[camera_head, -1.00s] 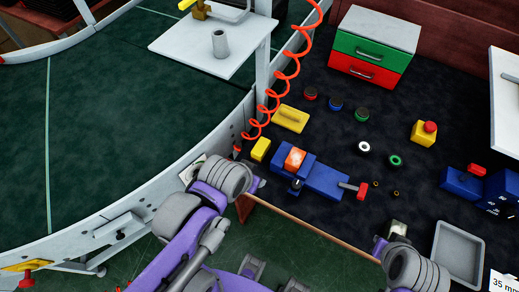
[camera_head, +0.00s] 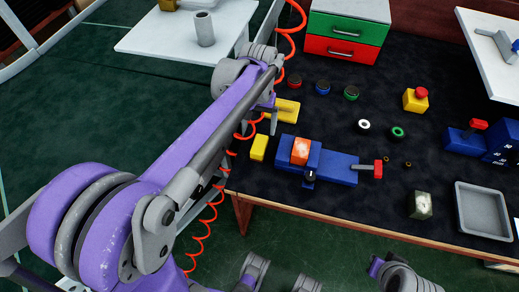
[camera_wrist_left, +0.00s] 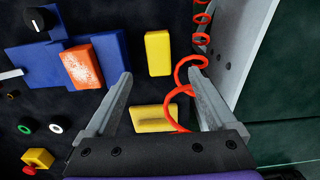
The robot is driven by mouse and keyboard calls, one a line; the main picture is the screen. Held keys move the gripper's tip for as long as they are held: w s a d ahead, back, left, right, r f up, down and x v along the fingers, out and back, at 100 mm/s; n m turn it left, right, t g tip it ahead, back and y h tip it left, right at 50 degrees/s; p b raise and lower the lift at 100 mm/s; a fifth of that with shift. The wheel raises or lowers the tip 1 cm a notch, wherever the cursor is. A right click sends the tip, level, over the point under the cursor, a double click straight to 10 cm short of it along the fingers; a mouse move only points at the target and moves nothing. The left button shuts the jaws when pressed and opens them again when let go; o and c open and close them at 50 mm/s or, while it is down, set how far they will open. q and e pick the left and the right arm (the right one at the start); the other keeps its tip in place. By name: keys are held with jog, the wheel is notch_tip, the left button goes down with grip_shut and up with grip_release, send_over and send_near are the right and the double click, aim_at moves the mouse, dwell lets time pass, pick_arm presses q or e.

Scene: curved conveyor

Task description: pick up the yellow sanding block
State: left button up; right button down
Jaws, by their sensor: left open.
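The yellow sanding block (camera_head: 286,109), long with a raised ridge on top, lies on the dark bench mat near the left edge. My left gripper (camera_head: 263,123) is open above the bench beside it, and the arm hides part of that area in the head view. In the left wrist view the block (camera_wrist_left: 154,119) shows in the gap between the two open fingers (camera_wrist_left: 160,76), below the fingertips' level in the picture. Nothing is held. A smaller plain yellow block (camera_head: 258,147) lies nearby, also in the wrist view (camera_wrist_left: 158,53).
A red coiled hose (camera_head: 232,152) hangs close to the left gripper and crosses by the block in the wrist view (camera_wrist_left: 184,80). A blue vise (camera_head: 330,167) holding an orange piece (camera_head: 300,151) stands to the right. A grey tray (camera_head: 484,210) is farther right.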

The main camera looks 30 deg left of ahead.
pick_arm(q)
send_over(259, 144)
notch_tip(259, 144, down, 5)
jog(key=shift+d+r+b, duration=0.1)
jog(key=shift+b, duration=0.25)
notch_tip(259, 144, down, 6)
jog(key=shift+r+b, duration=0.1)
jog(key=shift+b, duration=0.4)
grip_shut()
